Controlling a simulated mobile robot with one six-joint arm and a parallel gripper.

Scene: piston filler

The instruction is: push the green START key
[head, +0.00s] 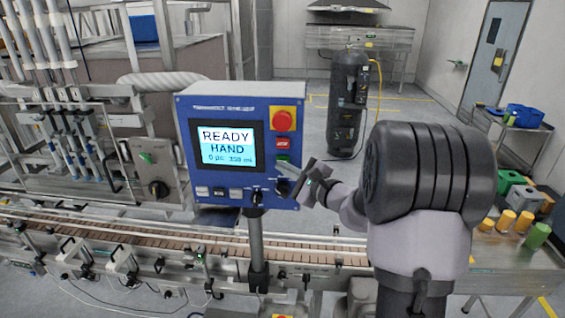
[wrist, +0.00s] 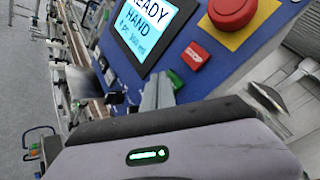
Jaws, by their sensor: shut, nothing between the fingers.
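The blue control panel (head: 240,145) stands on a post, with its lit screen (head: 228,146) reading READY HAND. The green START key (head: 283,158) is only a sliver below the red key (head: 282,143) in the head view; my gripper hides part of it. In the wrist view a small green edge of the key (wrist: 176,79) shows beside a grey finger. My gripper (head: 291,172) is shut and empty, with its fingers close in front of the panel's lower right. I cannot tell whether a fingertip touches the key.
A red emergency knob on a yellow plate (head: 283,119) sits above the keys; it is also large in the wrist view (wrist: 232,12). A black selector (head: 256,197) is low on the panel. The conveyor (head: 160,238) runs below. A black tank (head: 347,100) stands behind.

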